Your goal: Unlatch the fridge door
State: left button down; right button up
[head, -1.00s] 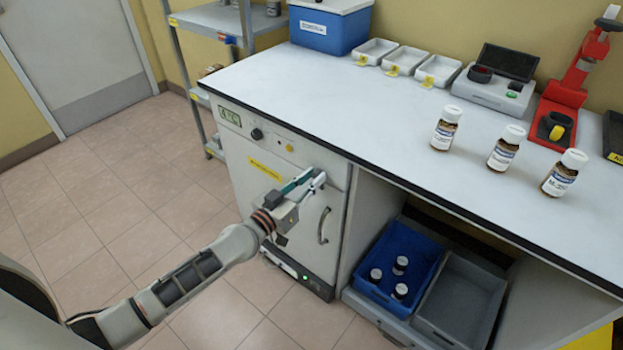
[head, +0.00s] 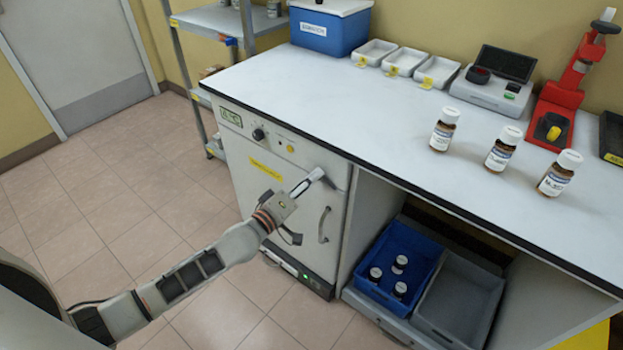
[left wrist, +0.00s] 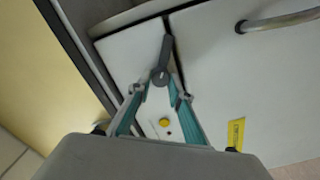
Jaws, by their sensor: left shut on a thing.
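The fridge (head: 285,190) is a white cabinet under the worktop, with its door shut and a curved grey handle (head: 323,225). The handle also shows in the left wrist view (left wrist: 280,21). A dark grey latch (left wrist: 166,55) with a round hub and a short lever sits at the door's edge, its lever lying across the seam in the left wrist view. My left gripper (left wrist: 162,88) has its teal fingers closed on the latch at its hub. In the head view my left gripper (head: 318,176) meets the door's upper right and mostly hides the latch. My right gripper is out of view.
The white worktop (head: 370,120) overhangs the fridge just above my left gripper. Several brown bottles (head: 502,150) stand on it. A blue crate (head: 400,255) and a grey crate (head: 458,300) sit right of the fridge. The floor (head: 110,230) before the fridge is clear.

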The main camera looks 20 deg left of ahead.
pick_arm(q)
jog(key=n, duration=0.5)
jog(key=shift+f+n, duration=0.1)
jog(key=shift+n, duration=0.3)
dwell(0.4)
jog(key=c, duration=1.8)
grip_release()
jog(key=shift+c, duration=0.2)
jog(key=v, duration=1.2)
